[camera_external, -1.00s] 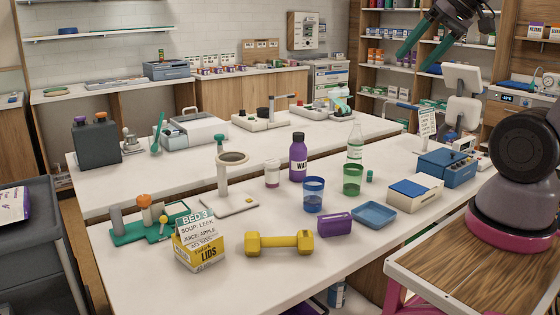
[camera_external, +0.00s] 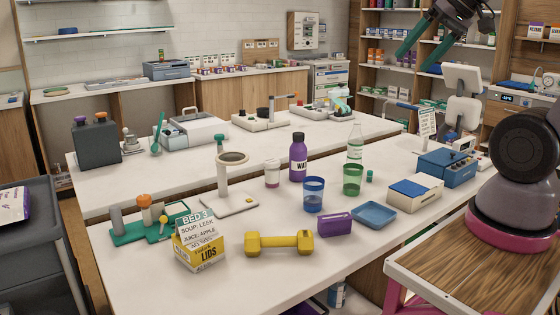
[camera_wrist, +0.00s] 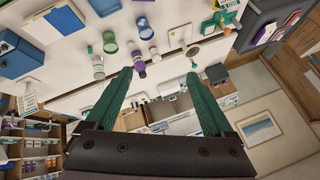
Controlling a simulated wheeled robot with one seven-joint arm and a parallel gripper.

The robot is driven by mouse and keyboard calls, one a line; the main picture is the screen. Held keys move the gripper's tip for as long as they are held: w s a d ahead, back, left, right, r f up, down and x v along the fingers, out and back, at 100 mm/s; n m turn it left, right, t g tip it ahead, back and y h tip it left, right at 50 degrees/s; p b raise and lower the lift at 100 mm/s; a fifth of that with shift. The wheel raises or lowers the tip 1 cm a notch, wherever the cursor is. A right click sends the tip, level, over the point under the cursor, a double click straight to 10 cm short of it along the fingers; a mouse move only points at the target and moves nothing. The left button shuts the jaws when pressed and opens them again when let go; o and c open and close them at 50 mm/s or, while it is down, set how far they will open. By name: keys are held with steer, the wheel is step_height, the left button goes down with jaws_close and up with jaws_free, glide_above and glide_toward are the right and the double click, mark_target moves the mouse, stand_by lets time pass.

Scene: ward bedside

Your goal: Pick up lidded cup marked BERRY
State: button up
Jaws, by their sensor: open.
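A small pale cup (camera_external: 272,174) with a pinkish band stands upright behind the blue tumbler; it may be the lidded cup, but no BERRY marking can be read. In the wrist view a small pale shape (camera_wrist: 155,53) beside the purple bottle may be the same cup. My gripper (camera_external: 414,62) is high at the upper right of the external view, far from the cup and above the counters. Its two green fingers are spread with nothing between them; they also show in the wrist view (camera_wrist: 160,75).
A purple bottle (camera_external: 298,158) stands right of the cup, with a blue tumbler (camera_external: 313,195), green tumbler (camera_external: 353,180) and clear bottle (camera_external: 355,143) nearby. A white stand with a ring (camera_external: 223,180) is to its left. A yellow dumbbell (camera_external: 279,243) lies in front.

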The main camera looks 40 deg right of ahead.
steer(key=w+d+f+n+t+h, duration=0.1)
steer(key=w+d+f+n, duration=0.15)
steer(key=w, duration=0.95)
steer(key=w+d+f+n+t, duration=0.1)
steer(key=w+d+f, duration=0.15)
steer(key=w, duration=0.85)
steer(key=w+d+f+n+t+h, duration=0.15)
steer(key=w+f, duration=0.25)
steer(key=w, duration=0.8)
steer(key=w+a+f+n+y, duration=0.3)
steer(key=w+f+n+y, duration=0.1)
steer(key=w+f, duration=0.7)
steer(key=a+f+y, duration=0.1)
steer(key=f, duration=0.6)
steer(key=w+a+f+n+t+y, duration=0.1)
steer(key=f+y, duration=0.1)
steer(key=f, duration=0.6)
steer(key=a+f+n+y, duration=0.1)
steer(key=a+f, duration=0.1)
steer(key=f, duration=0.5)
steer(key=shift+w+f+t+y, duration=0.2)
steer(key=shift+t+y, duration=0.05)
steer(key=shift+y, duration=0.1)
steer(key=shift+w+a+f, duration=0.1)
steer(key=shift+w+a, duration=0.15)
steer(key=shift+w, duration=0.2)
glide_above(265, 185)
steer(key=w, duration=0.1)
steer(key=shift+d+f, duration=0.25)
steer(key=shift+f, duration=0.65)
